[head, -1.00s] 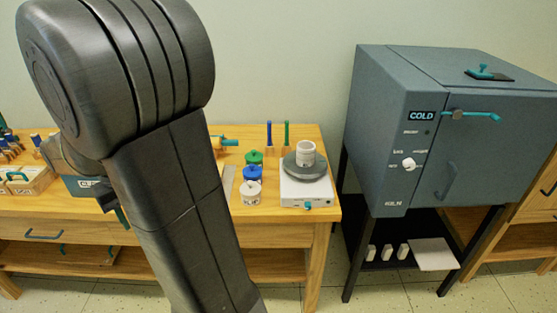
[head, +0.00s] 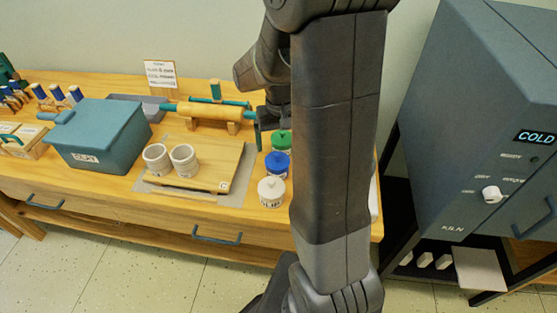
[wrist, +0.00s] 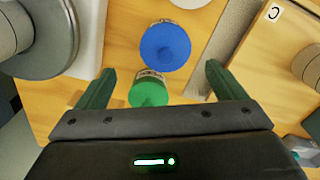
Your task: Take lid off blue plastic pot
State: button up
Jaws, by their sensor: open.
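The blue pot with its knobbed blue lid (head: 277,163) stands on the wooden table, between the green-lidded pot (head: 281,141) and the white-lidded pot (head: 271,190). Its lid is on. In the wrist view the blue lid (wrist: 165,46) is seen from above, ahead of the fingertips. The green lid (wrist: 148,90) lies between and below my open fingers in the picture. My gripper (wrist: 159,72) is empty and above the pots, pointing down. In the head view my arm partly hides the gripper; a dark finger shows just left of the green pot.
Left of the pots is a wooden board (head: 215,165) with two whitish cups. Behind it lies a rolling pin (head: 205,112), and farther left a teal box (head: 98,138). A round wheel (wrist: 40,40) stands close on the other side. A kiln (head: 480,130) is at the right.

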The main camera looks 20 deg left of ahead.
aim_at(277, 154)
jog(key=f, duration=0.4)
jog(key=shift+s+a+f, duration=0.3)
jog(key=shift+f, duration=0.55)
jog(key=c, duration=1)
